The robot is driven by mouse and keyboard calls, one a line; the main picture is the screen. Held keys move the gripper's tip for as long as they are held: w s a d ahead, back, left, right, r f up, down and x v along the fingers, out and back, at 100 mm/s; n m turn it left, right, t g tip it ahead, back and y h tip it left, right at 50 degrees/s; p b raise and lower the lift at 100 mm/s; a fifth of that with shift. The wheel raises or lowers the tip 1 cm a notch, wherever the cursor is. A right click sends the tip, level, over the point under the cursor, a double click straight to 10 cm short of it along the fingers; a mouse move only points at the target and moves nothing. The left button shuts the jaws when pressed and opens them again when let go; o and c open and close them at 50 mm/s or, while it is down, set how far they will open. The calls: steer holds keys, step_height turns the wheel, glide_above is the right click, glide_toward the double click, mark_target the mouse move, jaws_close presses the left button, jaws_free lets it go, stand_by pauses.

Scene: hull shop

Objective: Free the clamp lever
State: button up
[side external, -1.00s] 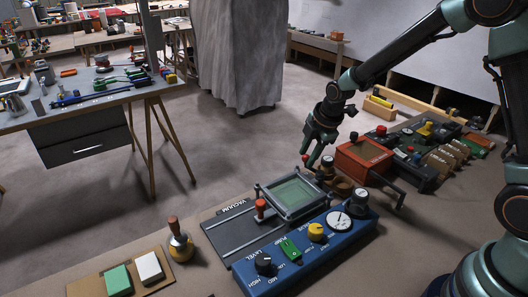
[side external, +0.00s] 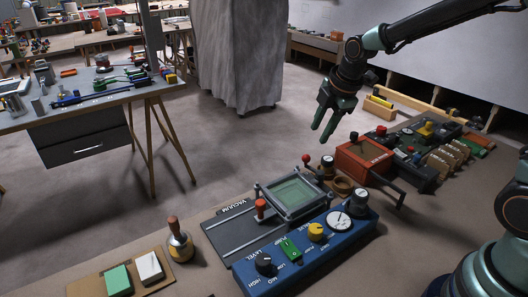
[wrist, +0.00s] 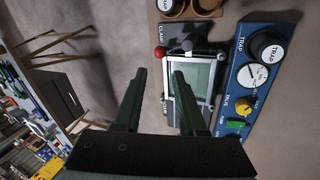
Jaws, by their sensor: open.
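My gripper (side external: 326,118) is open and empty, raised in the air above the bench's far edge. In the wrist view my gripper (wrist: 158,80) has its two fingers apart, pointing toward the green-windowed frame (wrist: 196,78). That frame also shows in the side view (side external: 290,195), on the dark vacuum plate (side external: 240,235). A lever with a red ball knob (side external: 306,158) stands at the frame's far corner; the wrist view shows this red knob (wrist: 159,52) beside the CLAMP label (wrist: 160,34). Nothing touches the lever. Part of the plate is hidden behind a finger in the wrist view.
A blue control panel (side external: 255,282) with several knobs and a gauge lies along the frame's near side. A red-handled lever (side external: 261,208) stands on the plate. An orange box (side external: 362,160) sits to the right. The floor beyond the bench is open.

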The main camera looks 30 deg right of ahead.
steer(key=shift+v, duration=1.05)
steer(key=s+r+m, duration=0.2)
steer(key=s+m, duration=0.5)
steer(key=m, duration=0.1)
steer(key=s+r+m+t, duration=0.1)
steer(key=s+r+m, duration=0.1)
steer(key=s+m, duration=0.6)
steer(key=shift+a+r+t, duration=0.3)
steer(key=shift+a+r, duration=0.1)
steer(key=shift+a, duration=0.05)
